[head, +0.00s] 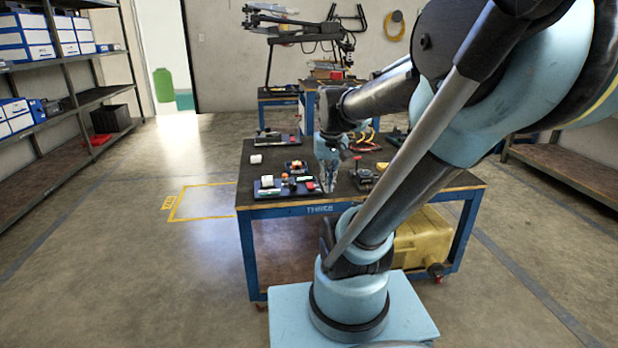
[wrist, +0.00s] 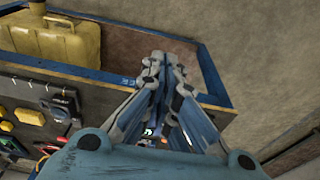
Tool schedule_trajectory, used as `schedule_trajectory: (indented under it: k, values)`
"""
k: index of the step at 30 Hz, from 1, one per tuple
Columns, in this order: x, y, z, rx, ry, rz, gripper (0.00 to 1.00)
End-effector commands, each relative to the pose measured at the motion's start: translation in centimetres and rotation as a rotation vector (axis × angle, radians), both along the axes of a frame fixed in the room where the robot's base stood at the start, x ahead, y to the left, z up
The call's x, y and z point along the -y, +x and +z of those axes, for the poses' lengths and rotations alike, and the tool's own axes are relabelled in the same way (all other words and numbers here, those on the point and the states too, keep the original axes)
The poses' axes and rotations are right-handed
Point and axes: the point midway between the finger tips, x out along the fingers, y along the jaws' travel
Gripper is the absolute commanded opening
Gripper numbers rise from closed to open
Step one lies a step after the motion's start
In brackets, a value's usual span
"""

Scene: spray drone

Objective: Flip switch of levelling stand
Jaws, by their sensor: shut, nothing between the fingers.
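My gripper (head: 328,180) points down over the front part of the blue-framed workbench (head: 345,209), with its fingers together and empty. In the wrist view the closed fingers (wrist: 163,62) reach up the middle of the picture. A dark board (head: 288,187) with white, green and red parts lies just left of my gripper. A small black device (head: 364,178) stands just right of it. I cannot tell which of these is the levelling stand, and its switch is too small to make out. The fingers and gripper body hide part of the bench top in the wrist view.
Other small devices lie farther back on the bench, including a dark base (head: 270,139) at the left. A yellow container (head: 420,243) sits on the lower shelf and also shows in the wrist view (wrist: 50,36). A drone (head: 300,32) stands behind. Floor at left is clear.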

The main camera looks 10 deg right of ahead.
Motion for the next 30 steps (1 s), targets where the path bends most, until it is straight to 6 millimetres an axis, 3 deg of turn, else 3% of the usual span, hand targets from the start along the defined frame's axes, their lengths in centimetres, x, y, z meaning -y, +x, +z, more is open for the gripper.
schedule_trajectory:
  k: [15,30]
  values:
    - [-0.1,9.7,3.4,-0.047,0.000,-0.002,0.00]
    - [-0.2,19.8,3.8,-0.093,0.002,-0.004,0.00]
